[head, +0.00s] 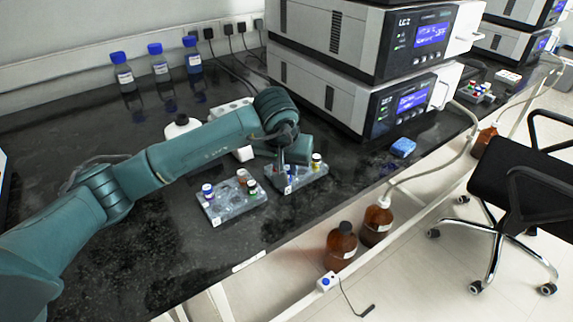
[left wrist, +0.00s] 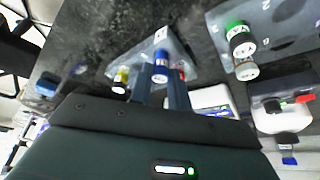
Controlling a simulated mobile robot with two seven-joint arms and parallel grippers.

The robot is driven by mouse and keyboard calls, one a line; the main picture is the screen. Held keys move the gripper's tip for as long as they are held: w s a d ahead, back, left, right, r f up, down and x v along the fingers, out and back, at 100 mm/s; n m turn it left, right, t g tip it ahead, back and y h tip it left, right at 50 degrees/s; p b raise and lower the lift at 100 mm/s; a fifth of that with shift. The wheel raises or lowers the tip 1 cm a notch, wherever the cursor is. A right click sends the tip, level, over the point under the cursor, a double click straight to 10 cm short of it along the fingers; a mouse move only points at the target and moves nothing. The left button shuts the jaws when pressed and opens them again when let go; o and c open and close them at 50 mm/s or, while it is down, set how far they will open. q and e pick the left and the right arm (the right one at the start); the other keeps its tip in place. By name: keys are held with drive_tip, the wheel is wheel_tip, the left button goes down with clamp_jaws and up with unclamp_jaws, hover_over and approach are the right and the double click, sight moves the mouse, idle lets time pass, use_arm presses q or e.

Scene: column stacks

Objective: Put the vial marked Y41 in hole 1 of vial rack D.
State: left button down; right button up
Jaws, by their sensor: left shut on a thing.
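My left gripper (head: 289,166) is shut on a blue-capped vial (left wrist: 160,66) over the right-hand vial rack (head: 310,178). In the left wrist view the vial stands between the fingers, close to the rack (left wrist: 172,42); I cannot tell whether its lower end is in a hole. The left-hand rack (head: 226,208) holds a blue-capped vial (head: 208,190), a dark-capped vial (head: 252,186) and a brown-topped one (head: 242,174). The vial markings and rack letters are too small to read. My right gripper is not in view.
Stacked instruments (head: 365,95) stand behind the right-hand rack. Blue-capped bottles (head: 122,72) stand at the back left. A blue item (head: 402,148) lies to the right. The black bench is clear at front left.

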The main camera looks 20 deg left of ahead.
use_arm(q)
drive_tip(key=shift+f, duration=0.2)
drive_tip(key=c, duration=0.9)
unclamp_jaws()
drive_tip(key=shift+r, duration=0.1)
drive_tip(key=shift+r+p, duration=1.65)
drive_tip(key=shift+r, duration=1.3)
